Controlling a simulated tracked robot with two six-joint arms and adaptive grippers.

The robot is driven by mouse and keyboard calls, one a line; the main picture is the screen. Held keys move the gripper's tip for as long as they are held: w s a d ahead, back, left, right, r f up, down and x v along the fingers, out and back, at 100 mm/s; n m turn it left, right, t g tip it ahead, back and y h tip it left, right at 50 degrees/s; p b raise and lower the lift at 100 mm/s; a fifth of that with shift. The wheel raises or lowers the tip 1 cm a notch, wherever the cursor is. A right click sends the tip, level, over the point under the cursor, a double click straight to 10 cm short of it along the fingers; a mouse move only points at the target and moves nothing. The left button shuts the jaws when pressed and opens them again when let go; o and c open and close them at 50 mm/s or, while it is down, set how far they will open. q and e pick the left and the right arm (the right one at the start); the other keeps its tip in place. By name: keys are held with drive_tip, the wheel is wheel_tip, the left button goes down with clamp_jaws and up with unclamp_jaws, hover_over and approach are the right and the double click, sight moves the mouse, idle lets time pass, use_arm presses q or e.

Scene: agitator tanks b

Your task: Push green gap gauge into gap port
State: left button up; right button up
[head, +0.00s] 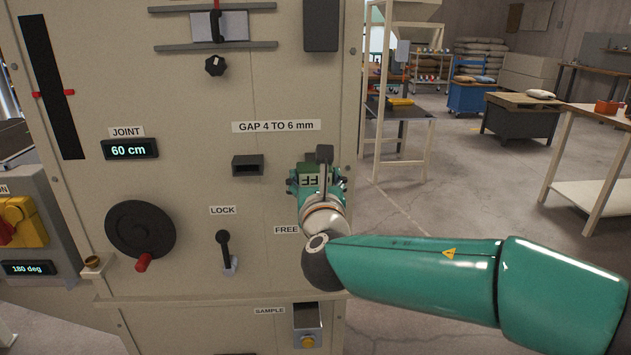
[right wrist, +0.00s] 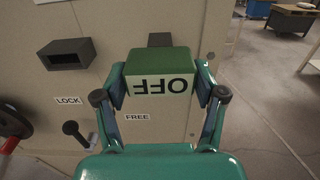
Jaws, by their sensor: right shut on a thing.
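My right gripper (head: 318,180) is shut on a green block with a pale face reading OFF upside down, which I take as the green gap gauge (right wrist: 160,68). In the right wrist view it sits between the two fingers (right wrist: 160,95). A dark block (right wrist: 160,40) shows just beyond it; I cannot tell whether it belongs to the gauge. The gap port (head: 248,165), a dark slotted block below the GAP 4 TO 6 mm label, is on the panel left of the gripper. It also shows at upper left in the right wrist view (right wrist: 70,54). The gauge is apart from the port. My left gripper is out of view.
A lock lever (head: 223,245) and a black handwheel (head: 140,230) with a red knob stick out of the panel (head: 200,110) at lower left. A sample outlet (head: 307,325) lies below a ledge. Right of the panel is open floor, with workbenches (head: 520,110) farther back.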

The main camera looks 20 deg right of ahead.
drive_tip(key=o, duration=1.8)
drive_tip(key=shift+c, duration=0.2)
drive_tip(key=v, duration=1.2)
wheel_tip(320, 180, down, 17)
drive_tip(key=m+g+y, duration=0.1)
drive_tip(key=m+g, duration=0.2)
drive_tip(key=g, duration=0.3)
drive_tip(key=s+a+f+m+g+y, duration=0.2)
drive_tip(key=s+f+m+g+y, duration=0.15)
drive_tip(key=s+f+m, duration=0.6)
drive_tip(key=s+a+f+m+g+y, duration=0.2)
drive_tip(key=s+f+m+g, duration=0.2)
drive_tip(key=f+m, duration=1.05)
drive_tip(key=s+a+f+m+g+y, duration=0.25)
drive_tip(key=s+f+m, duration=0.45)
drive_tip(key=f, duration=0.8)
wheel_tip(320, 180, up, 15)
drive_tip(key=p, duration=1.5)
drive_tip(key=shift+w+d+f+m+g, duration=0.2)
drive_tip(key=shift+w+d+m+g, duration=0.15)
drive_tip(key=shift+w+m+g, duration=0.05)
